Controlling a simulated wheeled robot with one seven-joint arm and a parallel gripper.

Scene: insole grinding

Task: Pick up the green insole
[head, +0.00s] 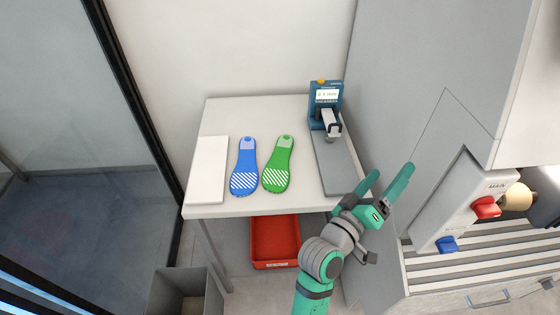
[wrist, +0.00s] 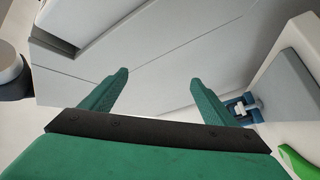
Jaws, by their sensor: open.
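The green insole (head: 278,164) lies flat on the white table, with its narrow end toward the back wall. A blue insole (head: 244,168) lies just left of it, apart from it. My gripper (head: 392,178) is open and empty, to the right of the table's front right corner and well away from the green insole. In the wrist view my two green fingers (wrist: 158,82) are spread with nothing between them. A bit of the green insole (wrist: 298,162) shows at the lower right edge of that view.
A white block (head: 210,170) lies left of the insoles. A blue thickness gauge (head: 325,105) stands on a grey plate at the table's right. A red bin (head: 275,240) sits under the table, and a grey bin (head: 184,292) stands front left. A grinding machine (head: 465,200) is at right.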

